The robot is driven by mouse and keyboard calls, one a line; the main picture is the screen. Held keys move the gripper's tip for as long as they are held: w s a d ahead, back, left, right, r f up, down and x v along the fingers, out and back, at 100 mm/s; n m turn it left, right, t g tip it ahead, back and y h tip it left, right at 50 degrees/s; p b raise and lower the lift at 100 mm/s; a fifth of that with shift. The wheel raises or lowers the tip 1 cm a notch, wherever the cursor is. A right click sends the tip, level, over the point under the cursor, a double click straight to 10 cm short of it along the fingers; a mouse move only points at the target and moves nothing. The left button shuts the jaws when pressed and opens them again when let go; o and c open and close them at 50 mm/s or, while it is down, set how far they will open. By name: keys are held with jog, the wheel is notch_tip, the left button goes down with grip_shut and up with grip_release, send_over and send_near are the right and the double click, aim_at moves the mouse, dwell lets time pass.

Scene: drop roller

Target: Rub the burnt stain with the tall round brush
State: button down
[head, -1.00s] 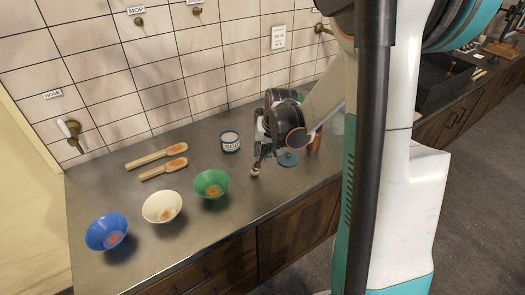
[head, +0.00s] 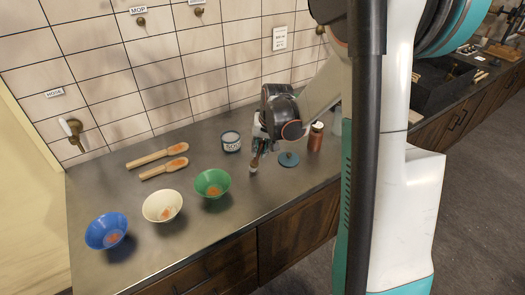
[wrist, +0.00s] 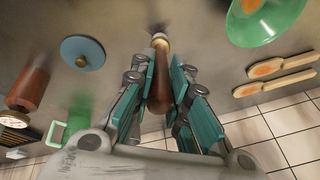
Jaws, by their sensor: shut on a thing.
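My gripper (head: 262,140) is shut on the tall round brush (head: 255,160), a slim brush with a brown wooden handle and a pale collar. In the wrist view the brush (wrist: 159,85) stands between the teal finger pads, its head pointing away from my gripper to the counter. A dark patch (wrist: 157,28) shows at the brush head; I cannot tell whether it is bristles or the burnt stain. In the head view the brush tip is at or just above the grey counter, right of the green bowl. Contact is unclear.
Green (head: 212,183), cream (head: 162,206) and blue (head: 107,231) bowls with orange-brown patches stand left of my gripper. The counter's front strip is clear.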

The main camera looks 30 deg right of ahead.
jog(key=shift+w, duration=0.35)
jog(key=p+v, duration=0.2)
jog(key=v, duration=0.1)
jog(key=shift+w+a+r, duration=0.1)
jog(key=shift+w+r, duration=0.2)
jog(key=shift+r, duration=0.05)
jog(key=shift+w+r+p, duration=0.25)
jog(key=shift+r+p, duration=0.2)
jog(key=shift+r, duration=0.2)
jog(key=shift+w+p+v, duration=0.2)
jog(key=shift+p+v, duration=0.3)
jog(key=shift+v, duration=0.3)
jog(key=shift+w+p+v, duration=0.15)
jog(key=shift+p+v, duration=0.3)
jog(key=shift+v, duration=0.35)
jog(key=shift+a+f+b, duration=0.3)
jog(key=shift+f+b, duration=0.15)
